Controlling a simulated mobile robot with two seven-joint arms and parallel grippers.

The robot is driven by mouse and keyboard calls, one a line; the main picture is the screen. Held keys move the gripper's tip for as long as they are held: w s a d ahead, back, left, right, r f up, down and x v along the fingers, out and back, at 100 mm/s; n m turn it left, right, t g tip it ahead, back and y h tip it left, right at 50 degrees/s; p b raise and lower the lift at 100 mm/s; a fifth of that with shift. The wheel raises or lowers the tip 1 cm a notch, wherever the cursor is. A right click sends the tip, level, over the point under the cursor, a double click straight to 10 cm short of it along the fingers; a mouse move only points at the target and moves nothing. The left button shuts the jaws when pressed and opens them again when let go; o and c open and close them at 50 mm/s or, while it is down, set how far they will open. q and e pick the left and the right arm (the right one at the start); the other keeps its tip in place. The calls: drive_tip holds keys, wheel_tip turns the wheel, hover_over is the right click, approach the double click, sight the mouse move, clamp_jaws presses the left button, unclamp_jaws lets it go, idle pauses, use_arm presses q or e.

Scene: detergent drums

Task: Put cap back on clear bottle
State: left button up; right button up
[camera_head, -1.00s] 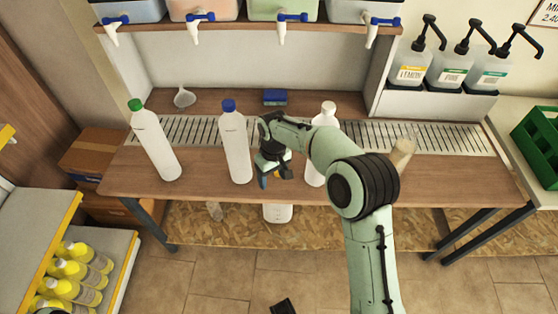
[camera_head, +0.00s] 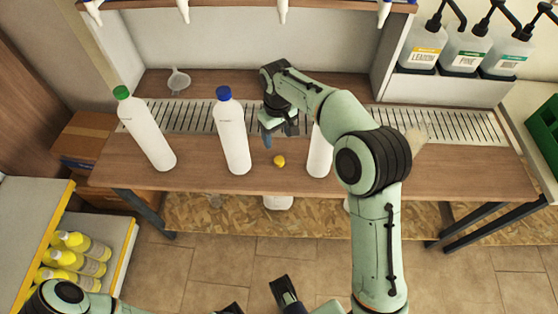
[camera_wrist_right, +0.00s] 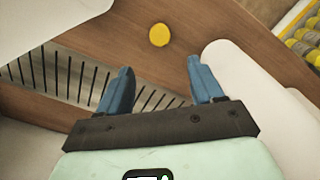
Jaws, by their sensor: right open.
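A small yellow cap (camera_head: 279,160) lies on the wooden counter between two tall white bottles; it also shows in the right wrist view (camera_wrist_right: 159,35). The bottle on its left (camera_head: 233,140) has a blue cap. The bottle on its right (camera_head: 318,153) is partly behind my right arm, its top hidden now. A white bottle with a green cap (camera_head: 148,134) stands further left. No bottle looks plainly clear. My right gripper (camera_head: 279,137) is open and empty, behind the yellow cap and apart from it. Its blue fingers (camera_wrist_right: 163,84) are spread in the wrist view.
A metal drain grille (camera_head: 190,116) runs along the counter. A scoop-like item (camera_head: 179,81) sits at the back left. A pale translucent item (camera_head: 416,138), unclear, is right of my arm. Pump bottles (camera_head: 465,52) stand at the back right. The counter's front edge is clear.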

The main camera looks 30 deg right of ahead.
hover_over(279, 160)
drive_tip(key=f, duration=0.3)
drive_tip(key=w+f, duration=0.1)
drive_tip(key=f, duration=0.1)
drive_tip(key=shift+d+f+b, duration=0.1)
drive_tip(key=shift+f+b, duration=0.05)
drive_tip(key=shift+b, duration=0.25)
drive_tip(key=f, duration=0.2)
drive_tip(key=s+f+b, duration=0.1)
drive_tip(key=f, duration=0.1)
drive_tip(key=shift+f, duration=0.65)
drive_tip(key=c, duration=1.1)
